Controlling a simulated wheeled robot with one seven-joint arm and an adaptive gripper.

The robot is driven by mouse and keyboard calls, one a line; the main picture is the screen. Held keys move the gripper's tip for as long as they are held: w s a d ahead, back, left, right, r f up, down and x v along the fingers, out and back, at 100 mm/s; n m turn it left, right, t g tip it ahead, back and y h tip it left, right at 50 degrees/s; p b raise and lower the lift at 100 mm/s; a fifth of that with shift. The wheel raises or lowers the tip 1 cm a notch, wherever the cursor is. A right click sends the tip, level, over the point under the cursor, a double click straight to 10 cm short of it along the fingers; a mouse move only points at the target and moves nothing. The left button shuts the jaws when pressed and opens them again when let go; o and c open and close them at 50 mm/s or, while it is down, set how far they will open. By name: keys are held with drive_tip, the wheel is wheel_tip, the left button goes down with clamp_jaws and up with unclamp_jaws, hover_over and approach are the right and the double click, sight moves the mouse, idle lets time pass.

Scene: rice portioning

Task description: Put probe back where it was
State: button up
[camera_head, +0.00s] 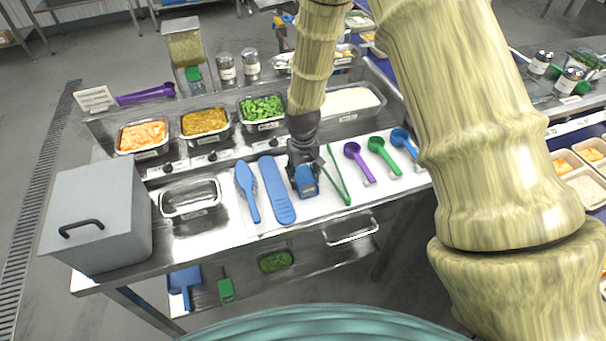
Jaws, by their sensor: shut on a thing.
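My gripper (303,160) points down over the white mat (240,222) on the steel counter. It is shut on a small blue device, which I take for the probe (307,183). The fingers and wrist hide its upper part. The probe is between a long blue flat tool (276,190) on the left and thin green tongs (337,177) on the right. I cannot tell whether it touches the mat.
A blue paddle (247,190) lies at left; purple (358,162), green (384,156) and blue (405,142) scoops lie at right. A grey box (98,215) and an empty steel pan (190,197) stand at left.

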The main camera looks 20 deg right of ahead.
sight(303, 174)
drive_tip(key=shift+f, duration=0.1)
drive_tip(key=o, duration=1)
drive_tip(key=shift+r, duration=0.2)
drive_tip(key=shift+r+b, duration=1.85)
drive_tip(key=shift+r, duration=4.05)
